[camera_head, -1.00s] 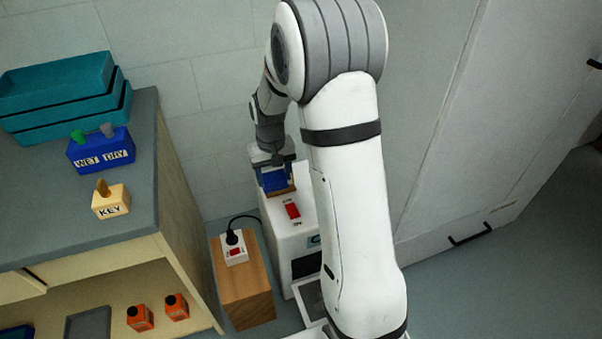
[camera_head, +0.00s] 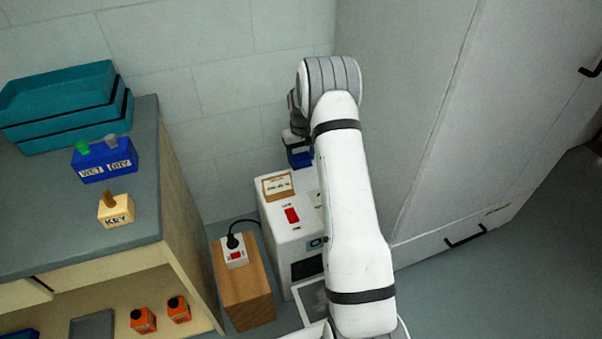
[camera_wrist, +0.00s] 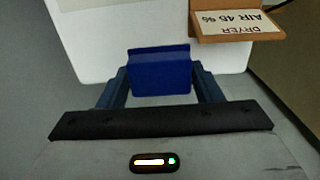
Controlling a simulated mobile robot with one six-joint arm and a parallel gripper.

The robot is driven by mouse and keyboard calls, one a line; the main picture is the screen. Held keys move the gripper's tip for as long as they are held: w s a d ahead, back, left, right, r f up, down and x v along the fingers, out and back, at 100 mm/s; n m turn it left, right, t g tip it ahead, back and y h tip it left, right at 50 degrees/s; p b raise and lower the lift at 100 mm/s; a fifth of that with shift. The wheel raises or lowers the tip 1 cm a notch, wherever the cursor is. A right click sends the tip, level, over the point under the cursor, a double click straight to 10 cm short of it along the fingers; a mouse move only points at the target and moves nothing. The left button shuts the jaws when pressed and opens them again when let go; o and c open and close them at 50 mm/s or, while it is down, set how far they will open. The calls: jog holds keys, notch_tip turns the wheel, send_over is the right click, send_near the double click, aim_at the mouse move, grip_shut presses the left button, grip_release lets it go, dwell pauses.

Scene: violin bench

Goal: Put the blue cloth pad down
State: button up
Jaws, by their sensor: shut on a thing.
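The blue cloth pad (camera_wrist: 160,72) is between the two fingers of my gripper (camera_wrist: 160,88) in the wrist view, and the gripper is shut on it. In the head view the pad (camera_head: 300,159) shows as a small blue patch beside my arm, near the back of the white machine (camera_head: 281,226). My gripper (camera_head: 297,143) is partly hidden there by my arm. In the wrist view the white machine top (camera_wrist: 95,50) lies beneath the pad. I cannot tell whether the pad touches it.
A wooden sign (camera_head: 277,187) reading "DRYER" in the wrist view (camera_wrist: 235,22) stands on the machine, close to the pad. A socket block (camera_head: 234,252) sits on a wooden block (camera_head: 246,290). The bench (camera_head: 110,235) holds teal trays (camera_head: 65,100), a WET/DRY block (camera_head: 103,163) and a KEY block (camera_head: 116,211).

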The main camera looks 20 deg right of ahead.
notch_tip(320, 180, down, 7)
jog(key=shift+b, duration=0.4)
jog(key=shift+f, duration=0.2)
jog(key=o, duration=0.9)
jog(key=shift+r, duration=0.15)
